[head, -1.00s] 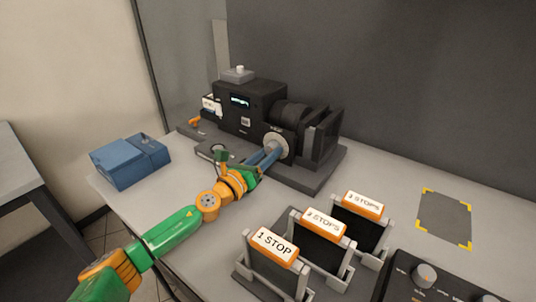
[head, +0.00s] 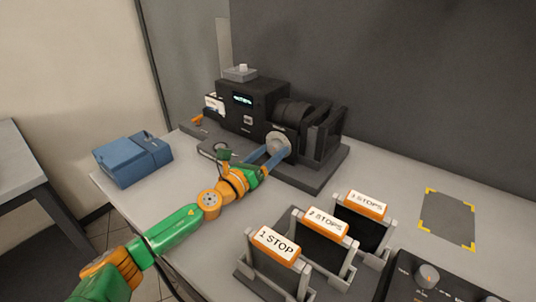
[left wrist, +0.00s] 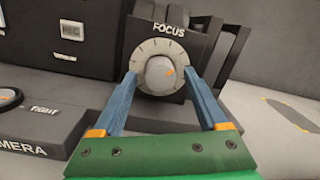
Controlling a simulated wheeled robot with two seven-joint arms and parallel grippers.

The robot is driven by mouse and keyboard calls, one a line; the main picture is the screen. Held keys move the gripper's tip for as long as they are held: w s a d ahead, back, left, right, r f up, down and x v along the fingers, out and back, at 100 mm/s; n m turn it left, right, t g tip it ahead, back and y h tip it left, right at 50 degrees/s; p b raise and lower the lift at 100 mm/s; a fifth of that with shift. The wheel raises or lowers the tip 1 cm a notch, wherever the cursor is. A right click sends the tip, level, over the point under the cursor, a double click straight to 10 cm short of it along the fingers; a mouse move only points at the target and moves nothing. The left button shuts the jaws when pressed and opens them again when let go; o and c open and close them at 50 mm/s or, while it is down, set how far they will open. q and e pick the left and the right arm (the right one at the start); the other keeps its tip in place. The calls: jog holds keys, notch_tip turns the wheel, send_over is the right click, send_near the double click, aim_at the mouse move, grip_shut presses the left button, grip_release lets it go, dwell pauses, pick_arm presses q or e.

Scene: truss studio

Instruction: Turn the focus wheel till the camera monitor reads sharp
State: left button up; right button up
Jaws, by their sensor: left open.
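The focus wheel shows in the head view (head: 278,146) as a pale disc with a grey knob on the front of the black camera (head: 245,108). My right gripper is not in view.
Three orange-topped filters in stands, marked 1 STOP (head: 276,245), 2 STOPS (head: 326,223) and 3 STOPS (head: 367,204), stand at the front. A blue box (head: 130,160) is at left. A yellow-cornered grey pad (head: 447,219) lies bare at right.

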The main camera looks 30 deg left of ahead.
pick_arm(q)
jog(key=s, duration=0.2)
jog(key=s+b, duration=0.1)
jog(key=s, duration=0.1)
jog(key=s+a, duration=0.1)
jog(key=s, duration=0.1)
jog(key=shift+f+b, duration=0.3)
jog(key=shift+f, duration=0.1)
jog(key=shift+s+r, duration=0.15)
jog(key=shift+s, duration=0.25)
